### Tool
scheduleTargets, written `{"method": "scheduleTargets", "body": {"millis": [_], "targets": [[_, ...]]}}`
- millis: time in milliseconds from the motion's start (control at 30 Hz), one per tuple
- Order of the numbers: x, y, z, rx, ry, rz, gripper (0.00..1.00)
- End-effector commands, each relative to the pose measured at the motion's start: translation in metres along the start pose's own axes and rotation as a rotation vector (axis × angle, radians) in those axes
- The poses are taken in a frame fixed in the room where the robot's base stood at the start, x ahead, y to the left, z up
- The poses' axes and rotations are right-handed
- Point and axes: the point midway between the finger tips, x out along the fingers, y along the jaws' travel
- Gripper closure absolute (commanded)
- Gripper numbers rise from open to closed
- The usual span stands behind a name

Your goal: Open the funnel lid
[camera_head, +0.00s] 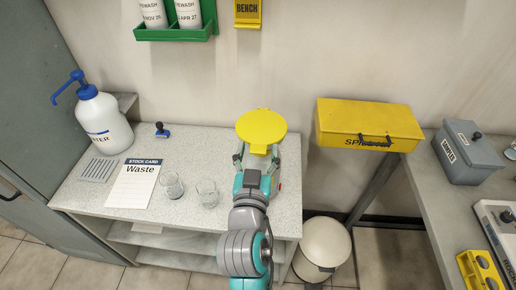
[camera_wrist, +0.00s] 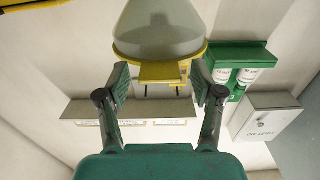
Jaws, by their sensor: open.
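The funnel lid (camera_head: 262,126) is a round yellow disc with a small tab (camera_head: 259,148) toward my arm, at the right end of the bench. In the wrist view the lid's yellow rim (camera_wrist: 125,52) lies flat against the wide mouth of a translucent funnel (camera_wrist: 160,28), and the tab (camera_wrist: 163,72) projects toward me. My gripper (camera_wrist: 160,85) is open, one finger on each side of the tab, with visible gaps; it seems apart from the tab. In the head view my gripper (camera_head: 256,168) is just in front of the lid, which hides most of the funnel.
A yellow spill box (camera_head: 369,122) is close on the right. The wall is close behind. A white bin (camera_head: 322,243) stands below.

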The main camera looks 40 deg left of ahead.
Motion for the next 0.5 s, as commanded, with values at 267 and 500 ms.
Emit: {"method": "scheduleTargets", "body": {"millis": [267,500], "targets": [[0.0095,0.0001,0.0000,0.000,0.000,0.000,0.33],[0.0092,0.0002,0.0001,0.000,0.000,0.000,0.53]]}}
